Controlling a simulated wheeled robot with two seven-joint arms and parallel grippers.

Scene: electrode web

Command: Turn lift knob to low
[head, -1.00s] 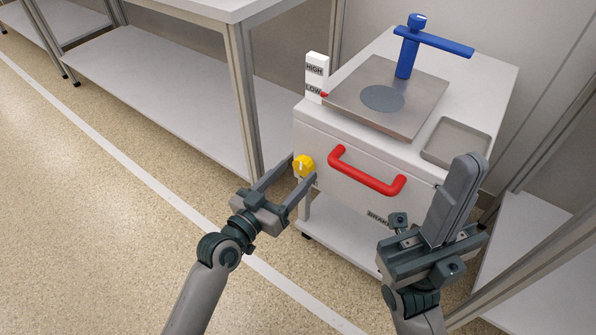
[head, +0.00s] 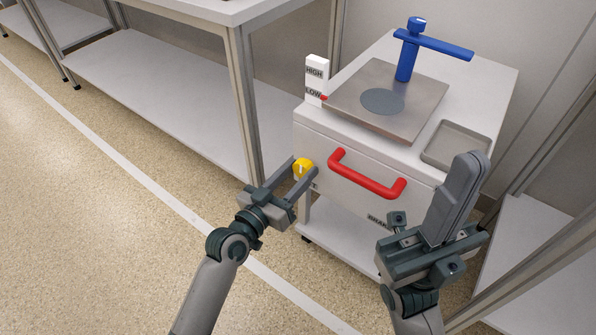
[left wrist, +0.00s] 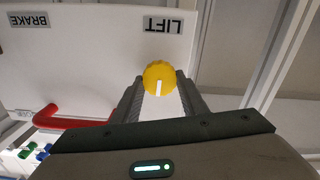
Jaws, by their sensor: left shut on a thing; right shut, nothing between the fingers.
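The yellow lift knob (head: 302,168) is on the front left of the white cart unit (head: 330,142). It carries a white pointer mark. In the left wrist view the knob (left wrist: 160,77) sits between my left gripper's fingertips, beside a LIFT label (left wrist: 170,25). My left gripper (head: 304,170) is shut on the knob. My right gripper (head: 462,190) is shut and empty, in front of the unit's right side.
A red handle (head: 367,176) crosses the unit's front, right of the knob. On top are a steel plate (head: 420,105) with a grey disc, a blue post with an arm (head: 408,60) and a shallow tray (head: 456,145). A table (head: 240,100) stands at left. The floor at left is clear.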

